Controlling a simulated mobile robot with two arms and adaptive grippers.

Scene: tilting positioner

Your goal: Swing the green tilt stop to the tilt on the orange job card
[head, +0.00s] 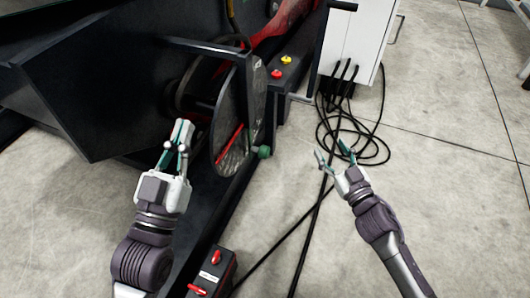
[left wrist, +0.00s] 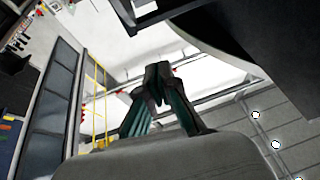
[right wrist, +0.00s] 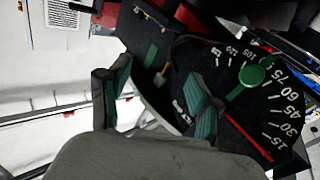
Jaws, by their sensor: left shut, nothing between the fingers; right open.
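The dark tilt dial (head: 222,122) stands upright on the positioner's side, with a red pointer (head: 229,145). The green tilt stop shows as a green knob (head: 264,152) at the dial's lower right edge. In the right wrist view the stop (right wrist: 252,76) lies across the white-numbered dial scale, close to the 75 mark, and the red pointer (right wrist: 248,138) lies below 15. My left gripper (head: 182,132) is shut and empty, left of the dial. My right gripper (head: 333,152) is open and empty, right of the stop and apart from it. I cannot make out the orange job card.
A dark box with red and yellow buttons (head: 281,68) sits behind the dial. A white cabinet (head: 360,40) stands at the back, with coiled black cables (head: 350,140) on the floor. A control box with red knobs (head: 212,272) is in front.

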